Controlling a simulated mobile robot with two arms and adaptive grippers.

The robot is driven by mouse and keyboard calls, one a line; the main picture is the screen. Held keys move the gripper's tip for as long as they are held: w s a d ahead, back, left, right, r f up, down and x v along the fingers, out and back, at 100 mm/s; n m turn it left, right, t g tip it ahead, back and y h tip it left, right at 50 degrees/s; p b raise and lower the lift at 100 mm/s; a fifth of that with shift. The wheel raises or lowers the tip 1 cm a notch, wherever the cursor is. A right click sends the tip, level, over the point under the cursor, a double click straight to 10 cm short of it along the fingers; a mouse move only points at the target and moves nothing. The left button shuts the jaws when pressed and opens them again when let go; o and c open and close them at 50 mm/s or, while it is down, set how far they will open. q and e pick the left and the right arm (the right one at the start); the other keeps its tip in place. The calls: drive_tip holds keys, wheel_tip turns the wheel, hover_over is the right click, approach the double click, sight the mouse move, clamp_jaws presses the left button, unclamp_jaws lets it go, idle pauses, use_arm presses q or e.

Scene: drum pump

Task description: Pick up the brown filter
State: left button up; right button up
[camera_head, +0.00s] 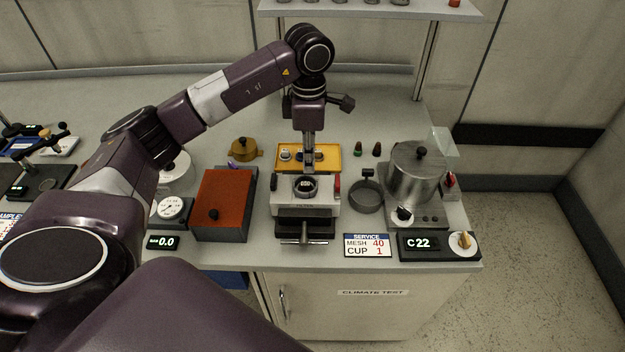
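I cannot make out for sure which thing is the brown filter. Two small dark brown-topped pieces stand on the counter right of the yellow tray (333,147): one with a green base (358,150) and a darker one (377,150). The tray holds several small round parts, partly hidden by my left gripper. My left gripper (308,168) points down in front of the tray, just behind a dark ring on the white clamp device (320,208). Its fingers show almost edge-on, so their opening and any contact are unclear. My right gripper is out of view.
A brass pot (243,150) and an orange-topped box (224,196) stand left. A grey ring (366,196) and a steel pot (417,170) stand right. A service sign (368,246) and C22 display (420,244) line the front edge. The counter behind the tray is mostly clear.

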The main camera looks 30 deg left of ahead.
sight(307, 184)
use_arm(q)
drive_tip(key=f+p, duration=0.1)
drive_tip(key=s+f+p, duration=0.1)
drive_tip(key=f, duration=0.1)
drive_tip(key=shift+s+f, duration=0.1)
drive_tip(key=shift+f, duration=0.1)
drive_tip(key=f, duration=0.1)
drive_tip(key=f+p, duration=0.1)
drive_tip(key=shift+w+a+f, duration=0.1)
drive_tip(key=shift+w+f, duration=0.1)
drive_tip(key=shift+f, duration=0.1)
drive_tip(key=shift+s+f, duration=0.4)
drive_tip(key=shift+f, duration=0.15)
clamp_jaws()
drive_tip(key=shift+w, duration=0.1)
drive_tip(key=shift+w+f, duration=0.1)
drive_tip(key=shift+w, duration=0.05)
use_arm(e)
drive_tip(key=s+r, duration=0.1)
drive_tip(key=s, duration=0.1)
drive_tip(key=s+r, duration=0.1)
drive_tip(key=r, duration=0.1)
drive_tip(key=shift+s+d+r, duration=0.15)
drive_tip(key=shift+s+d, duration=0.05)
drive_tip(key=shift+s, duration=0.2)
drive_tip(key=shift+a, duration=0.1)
